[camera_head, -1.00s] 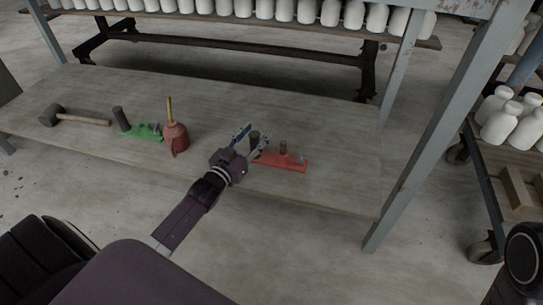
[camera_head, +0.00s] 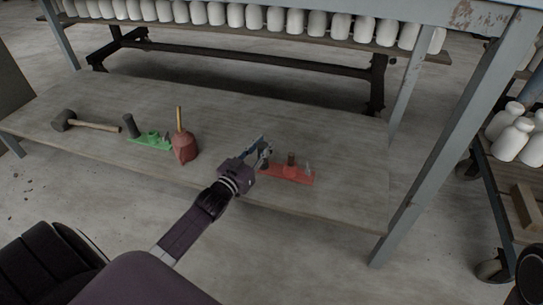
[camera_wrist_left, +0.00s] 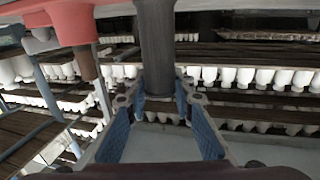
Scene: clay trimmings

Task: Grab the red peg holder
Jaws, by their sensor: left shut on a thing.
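The red peg holder (camera_head: 290,175) is a flat red piece near the front of the low wooden shelf board, with a dark upright grip at its left end and a brown peg. I cannot tell whether it touches the board. My left gripper (camera_head: 261,152) is shut on the dark grip. In the left wrist view, the gripper (camera_wrist_left: 158,105) has its blue-padded fingers on either side of the dark grip (camera_wrist_left: 156,45), with the red body (camera_wrist_left: 70,22) and the brown peg (camera_wrist_left: 86,64) at upper left. My right gripper is not in view.
A grey post (camera_head: 425,150) rises at the right. White jars (camera_head: 300,22) line the shelf above. The board behind the holder is clear.

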